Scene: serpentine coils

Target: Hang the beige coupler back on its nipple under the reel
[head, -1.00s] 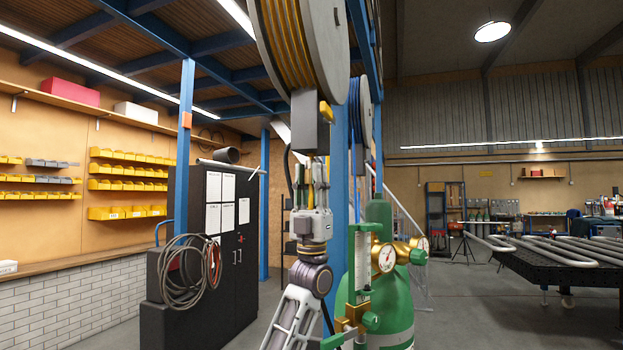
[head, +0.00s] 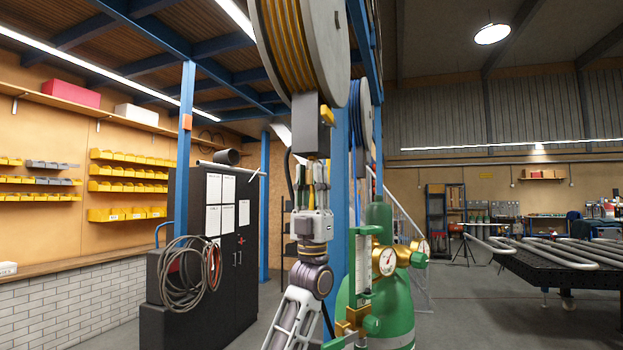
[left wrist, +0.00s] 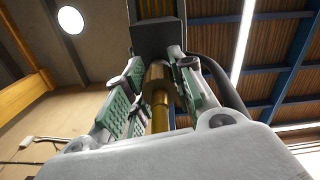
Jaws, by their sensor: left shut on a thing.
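The reel (head: 333,55) hangs at the top of the head view with amber hose wound on it. A grey box (head: 305,130) sits under it and shows dark in the left wrist view (left wrist: 153,38). My left gripper (head: 313,168) points up just below this box. Its green-padded fingers are shut on the coupler (left wrist: 157,74), a tan-brass cylinder in the left wrist view. A yellow hose or stem (left wrist: 160,118) runs down from it between the fingers. The coupler's top is close under the box; I cannot tell whether it touches the nipple, which is hidden. My right gripper is not in view.
A blue post (head: 340,215) stands just right of my left gripper. A green gas cylinder (head: 397,300) with gauges (head: 388,262) stands at the lower right. A second reel with blue hose (head: 365,115) hangs behind. A dark cabinet (head: 215,290) stands to the left.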

